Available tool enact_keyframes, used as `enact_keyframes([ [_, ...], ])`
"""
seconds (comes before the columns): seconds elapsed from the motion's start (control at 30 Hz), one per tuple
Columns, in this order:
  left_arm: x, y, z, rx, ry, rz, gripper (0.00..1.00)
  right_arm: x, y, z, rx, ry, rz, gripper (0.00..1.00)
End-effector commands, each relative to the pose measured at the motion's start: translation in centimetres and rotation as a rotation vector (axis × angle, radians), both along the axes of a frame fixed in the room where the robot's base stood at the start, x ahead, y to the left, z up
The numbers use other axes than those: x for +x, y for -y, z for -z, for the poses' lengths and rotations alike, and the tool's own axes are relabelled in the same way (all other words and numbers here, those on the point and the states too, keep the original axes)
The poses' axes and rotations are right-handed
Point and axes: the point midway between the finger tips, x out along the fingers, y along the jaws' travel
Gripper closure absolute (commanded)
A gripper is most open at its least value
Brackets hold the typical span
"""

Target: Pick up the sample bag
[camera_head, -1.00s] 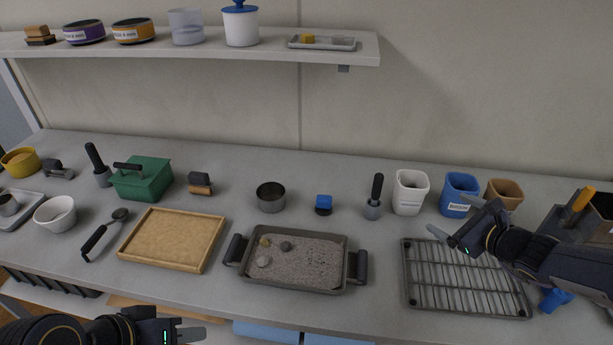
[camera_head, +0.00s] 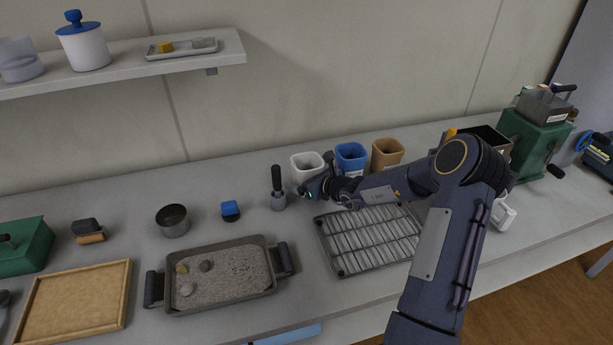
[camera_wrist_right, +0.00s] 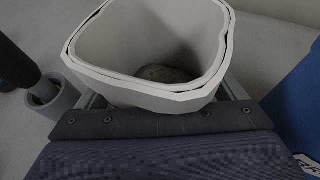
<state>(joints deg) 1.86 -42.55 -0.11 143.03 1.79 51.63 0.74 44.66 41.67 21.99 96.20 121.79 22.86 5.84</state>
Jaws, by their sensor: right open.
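No thing is marked as the sample bag; an open white bag-like container (camera_head: 306,163) stands upright at the back of the bench, beside a blue one (camera_head: 351,156) and a tan one (camera_head: 386,153). My right gripper (camera_head: 310,184) is low at the front of the white container. In the right wrist view the white container (camera_wrist_right: 150,92) fills the middle, with a dark roundish lump (camera_wrist_right: 163,73) inside. The open fingers show partly on either side of it; I cannot tell if they touch it. My left gripper is out of view.
A dark-handled tool in a grey holder (camera_head: 278,190) stands just left of the white container. A wire rack (camera_head: 335,243) lies under my right forearm. A sand tray (camera_head: 222,303) is further left. A green machine (camera_head: 530,140) stands at the right.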

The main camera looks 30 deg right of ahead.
Motion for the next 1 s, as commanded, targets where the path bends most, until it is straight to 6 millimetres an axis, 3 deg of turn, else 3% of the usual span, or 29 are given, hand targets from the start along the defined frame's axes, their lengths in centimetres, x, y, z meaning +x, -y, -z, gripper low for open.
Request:
enact_keyframes([
  [0.2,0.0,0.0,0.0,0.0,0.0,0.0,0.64,0.0,0.0,0.0,-0.001,0.001,0.0,0.13],
  [0.6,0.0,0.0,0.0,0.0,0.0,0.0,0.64,0.0,0.0,-0.1,-0.001,0.002,-0.001,0.63],
  [1.0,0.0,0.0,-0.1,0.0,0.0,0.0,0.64,0.1,0.0,-1.2,-0.004,0.006,-0.002,0.63],
])
